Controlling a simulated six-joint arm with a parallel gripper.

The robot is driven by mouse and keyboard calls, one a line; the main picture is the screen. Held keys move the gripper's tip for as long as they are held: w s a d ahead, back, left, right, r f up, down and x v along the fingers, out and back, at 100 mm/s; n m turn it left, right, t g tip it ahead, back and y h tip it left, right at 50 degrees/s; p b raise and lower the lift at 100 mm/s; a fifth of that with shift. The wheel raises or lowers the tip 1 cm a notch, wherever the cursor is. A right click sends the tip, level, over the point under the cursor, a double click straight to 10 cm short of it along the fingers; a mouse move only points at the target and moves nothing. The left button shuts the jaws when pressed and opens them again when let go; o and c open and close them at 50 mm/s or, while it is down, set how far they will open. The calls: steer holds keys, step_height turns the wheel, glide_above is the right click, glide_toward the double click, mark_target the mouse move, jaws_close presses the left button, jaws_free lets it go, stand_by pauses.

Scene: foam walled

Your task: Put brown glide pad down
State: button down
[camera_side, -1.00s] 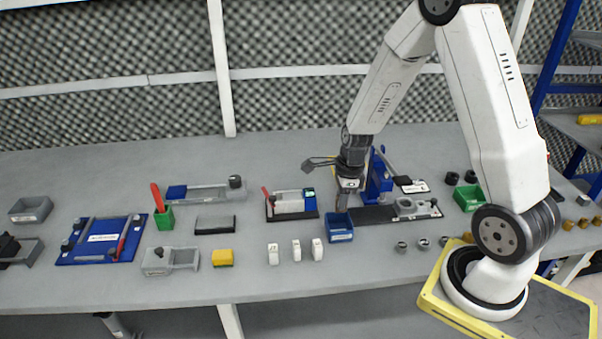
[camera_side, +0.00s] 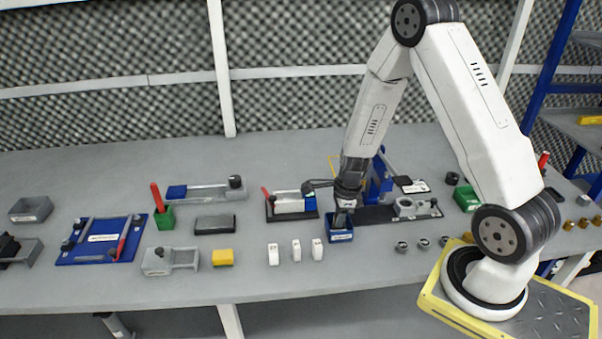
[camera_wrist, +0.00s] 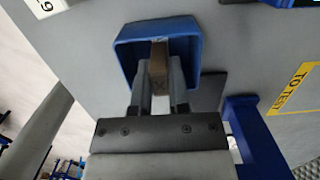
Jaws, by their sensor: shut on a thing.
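My gripper (camera_side: 341,218) is low over the small blue bin (camera_side: 341,236), with its fingertips at or inside the bin's opening. In the wrist view my gripper (camera_wrist: 158,75) is shut on the brown glide pad (camera_wrist: 159,62), a small brown block between the two grey fingers. The blue bin (camera_wrist: 127,50) surrounds the pad on several sides in that view. In the side view the pad is hidden by the fingers and the bin. I cannot tell whether the pad touches the bin's floor.
A blue press (camera_side: 379,180) stands close behind my gripper, on a dark base plate. Several white blocks (camera_side: 297,250) stand left of the bin, and several small grey rings (camera_side: 402,247) lie to its right. A fixture with a red handle (camera_side: 291,205) is at the left.

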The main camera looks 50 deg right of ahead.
steer(key=shift+f, duration=0.65)
steer(key=shift+f, duration=0.1)
steer(key=c, duration=0.6)
jaws_free()
step_height(320, 180, up, 12)
steer(key=s+d, duration=0.1)
stand_by(0.4)
stand_by(0.5)
